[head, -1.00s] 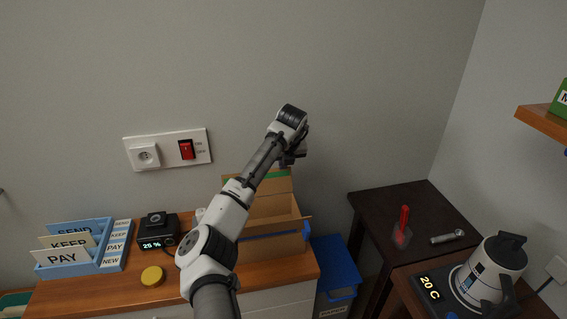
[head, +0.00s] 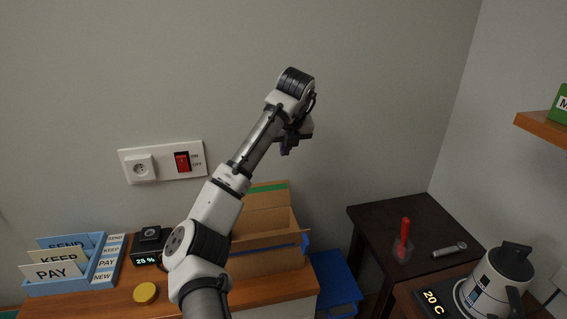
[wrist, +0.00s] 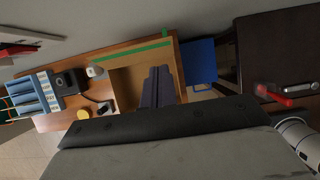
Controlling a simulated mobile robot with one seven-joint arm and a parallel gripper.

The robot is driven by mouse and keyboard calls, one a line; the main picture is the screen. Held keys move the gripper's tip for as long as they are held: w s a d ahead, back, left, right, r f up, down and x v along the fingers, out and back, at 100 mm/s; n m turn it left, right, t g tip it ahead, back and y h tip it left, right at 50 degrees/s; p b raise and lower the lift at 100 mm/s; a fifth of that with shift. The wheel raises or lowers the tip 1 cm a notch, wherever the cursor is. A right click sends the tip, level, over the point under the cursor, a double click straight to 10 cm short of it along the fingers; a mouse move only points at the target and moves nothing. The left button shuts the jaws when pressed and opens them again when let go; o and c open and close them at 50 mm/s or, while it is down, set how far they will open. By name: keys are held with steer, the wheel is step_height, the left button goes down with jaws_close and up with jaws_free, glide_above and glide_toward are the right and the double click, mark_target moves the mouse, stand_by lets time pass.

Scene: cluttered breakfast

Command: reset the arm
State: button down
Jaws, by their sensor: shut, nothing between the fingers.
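My gripper (head: 287,147) is raised above the open cardboard box, with my arm stretched up and to the right in the head view. In the wrist view its two dark fingers (wrist: 157,88) lie side by side, shut, with nothing between them. Behind and below them is the open cardboard box (head: 267,262), which also shows in the wrist view (wrist: 124,92). The gripper is apart from the box. My forearm covers part of the counter and the box's left side.
A letter holder (head: 68,264), a 25 % display device (head: 148,245) and a yellow lid (head: 146,293) stand on the wooden counter. A blue bin (head: 334,283) stands right of it. The dark table (head: 440,220) holds a red-handled item (head: 404,240). A kettle (head: 497,280) stands at right.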

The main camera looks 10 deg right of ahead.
steer(key=shift+s+r, duration=0.25)
steer(key=shift+r, duration=0.3)
